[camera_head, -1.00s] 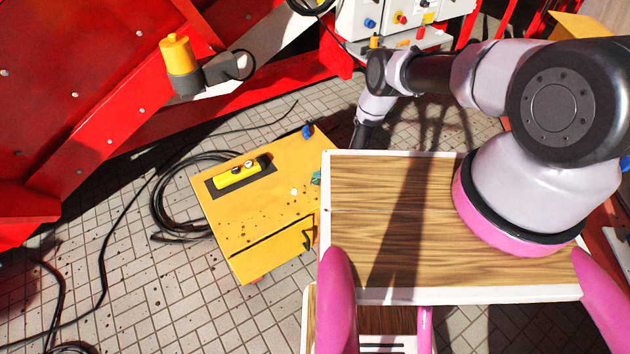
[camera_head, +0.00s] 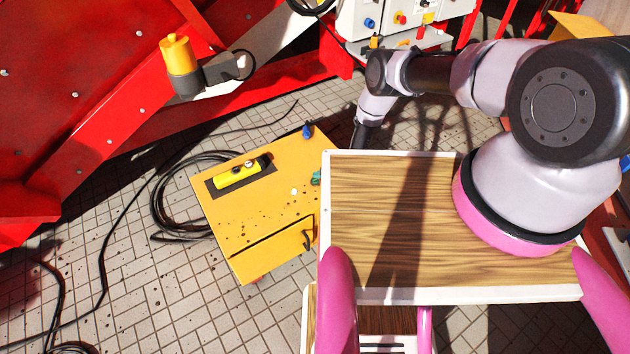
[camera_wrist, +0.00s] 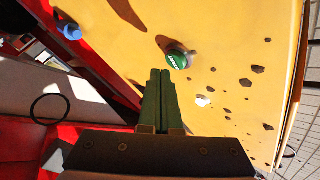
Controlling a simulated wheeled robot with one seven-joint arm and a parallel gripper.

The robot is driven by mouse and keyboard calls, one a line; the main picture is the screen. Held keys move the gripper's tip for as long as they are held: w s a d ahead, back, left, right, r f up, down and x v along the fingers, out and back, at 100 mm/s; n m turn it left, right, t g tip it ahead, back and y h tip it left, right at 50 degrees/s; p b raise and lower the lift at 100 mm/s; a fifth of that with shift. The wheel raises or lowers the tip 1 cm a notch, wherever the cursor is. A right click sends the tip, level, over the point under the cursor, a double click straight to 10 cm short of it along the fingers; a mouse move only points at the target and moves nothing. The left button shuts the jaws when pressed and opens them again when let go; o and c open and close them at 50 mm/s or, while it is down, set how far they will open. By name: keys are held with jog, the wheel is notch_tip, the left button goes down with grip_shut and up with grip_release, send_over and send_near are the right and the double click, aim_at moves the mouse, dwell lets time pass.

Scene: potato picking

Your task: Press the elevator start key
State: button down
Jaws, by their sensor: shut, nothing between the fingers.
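A green button (camera_wrist: 178,58) stands up from the yellow box face in the wrist view, with lettering too small to read. I cannot tell the gap to the surface. In the head view my wrist hangs beyond the wooden top and the fingertips are hidden.
The yellow box (camera_head: 250,215) stands on the tiled floor and also carries a blue knob (camera_head: 307,131), a white spot (camera_head: 294,191) and a yellow device (camera_head: 240,174). Black cables (camera_head: 165,205) lie beside it. A red machine frame (camera_head: 75,100) rises at left.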

aim_at(317, 181)
jog(key=shift+f, duration=0.1)
jog(key=shift+f, duration=0.3)
jog(key=shift+f, duration=0.4)
dwell(0.5)
dwell(0.4)
jog(key=shift+r, duration=0.85)
jog(key=shift+r, duration=2.5)
